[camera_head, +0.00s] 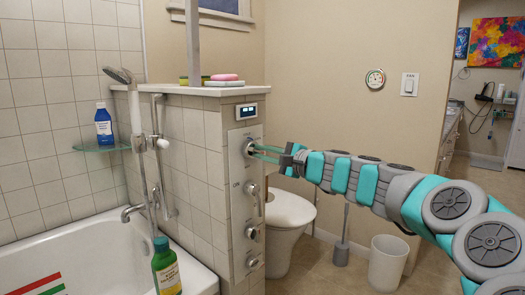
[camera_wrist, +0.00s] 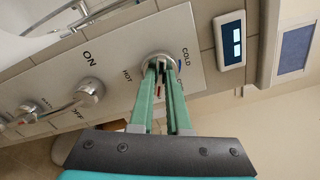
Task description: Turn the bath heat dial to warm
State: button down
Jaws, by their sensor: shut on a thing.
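The bath heat dial (camera_head: 249,147) is the top round metal control on a pale panel (camera_head: 238,215) on the end of the tiled half wall. In the wrist view the dial (camera_wrist: 158,60) has HOT printed to its left and COLD to its upper right, with a blue mark near COLD. My gripper (camera_head: 257,149) reaches in from the right, its green fingers (camera_wrist: 159,75) shut on the dial. The fingers hide part of the dial, and a small red mark shows between them. I cannot make out a warm mark or the exact setting.
Below the dial are a lever handle (camera_head: 252,188) marked ON and OFF and two smaller knobs (camera_head: 253,233). A small display (camera_head: 246,111) sits above the panel.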

jog(key=shift+m, duration=0.6)
jog(key=c, duration=0.9)
grip_release()
jog(key=shift+d, duration=0.1)
jog(key=b+v, duration=0.1)
jog(key=v, duration=0.6)
jog(key=shift+s+d, duration=0.25)
